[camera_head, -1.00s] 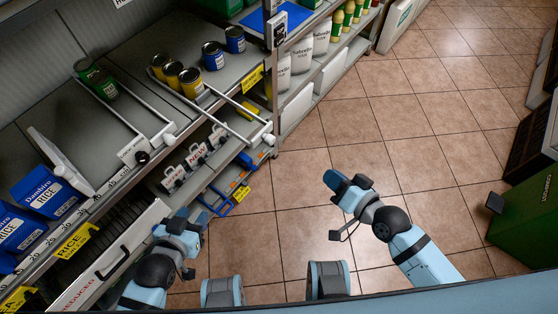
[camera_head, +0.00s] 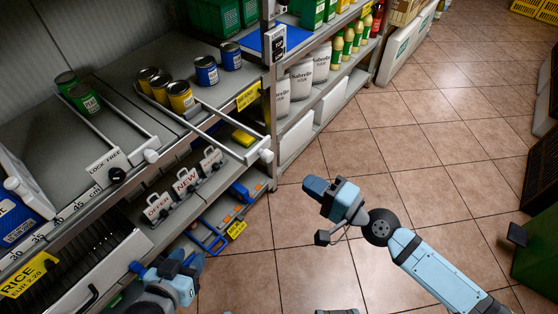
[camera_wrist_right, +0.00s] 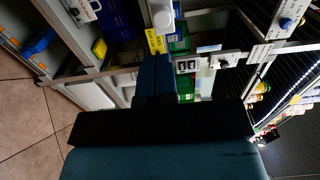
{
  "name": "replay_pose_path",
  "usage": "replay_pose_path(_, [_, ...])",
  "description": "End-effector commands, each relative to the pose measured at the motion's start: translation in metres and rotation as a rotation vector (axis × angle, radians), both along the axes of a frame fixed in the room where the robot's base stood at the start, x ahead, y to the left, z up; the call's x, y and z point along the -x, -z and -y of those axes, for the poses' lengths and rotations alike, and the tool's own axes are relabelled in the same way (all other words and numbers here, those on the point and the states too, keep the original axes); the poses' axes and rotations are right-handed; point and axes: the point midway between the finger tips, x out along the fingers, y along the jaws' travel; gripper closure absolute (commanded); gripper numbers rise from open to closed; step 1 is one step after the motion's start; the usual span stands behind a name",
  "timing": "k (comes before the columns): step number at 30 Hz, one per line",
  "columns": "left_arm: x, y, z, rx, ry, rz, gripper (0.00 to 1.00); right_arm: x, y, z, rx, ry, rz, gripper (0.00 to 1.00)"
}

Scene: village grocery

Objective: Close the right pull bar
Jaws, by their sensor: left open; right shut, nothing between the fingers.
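The right pull bar (camera_head: 229,135) sticks out past the shelf edge, with a white knob (camera_head: 266,155) at its end. The left pull bar (camera_head: 120,122) lies on the shelf and ends in another white knob (camera_head: 151,156) at the shelf front. My right gripper (camera_head: 313,188) is shut and empty, out over the aisle to the right of the right bar's knob and apart from it. In the right wrist view a white knob (camera_wrist_right: 163,20) shows beyond the blue fingers. My left gripper (camera_head: 166,270) is open and empty at the bottom, below the shelf front.
Yellow cans (camera_head: 180,97), blue cans (camera_head: 206,70) and green cans (camera_head: 84,99) stand on the shelf. A shelf post (camera_head: 269,80) stands behind the right bar. White card holders (camera_head: 186,182) line the lower shelf.

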Motion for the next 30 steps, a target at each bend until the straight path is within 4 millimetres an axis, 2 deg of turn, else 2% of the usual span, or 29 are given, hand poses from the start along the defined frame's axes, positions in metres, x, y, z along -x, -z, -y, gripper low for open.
replay_pose_path(6, [0.001,-0.003,-0.002,-0.012,-0.003,-0.012,0.57,-0.032,-0.003,-0.036,-0.004,0.000,0.001,1.00])
replay_pose_path(12, [0.001,-0.002,-0.003,-0.017,-0.003,-0.017,0.57,-0.053,-0.001,-0.059,0.000,0.000,0.000,1.00])
replay_pose_path(18, [0.001,-0.001,-0.003,-0.019,-0.004,-0.019,0.57,-0.062,0.001,-0.068,0.002,0.000,0.001,1.00])
replay_pose_path(30, [0.001,0.000,-0.003,-0.019,-0.004,-0.021,0.57,-0.063,0.000,-0.070,0.002,0.000,0.001,1.00])
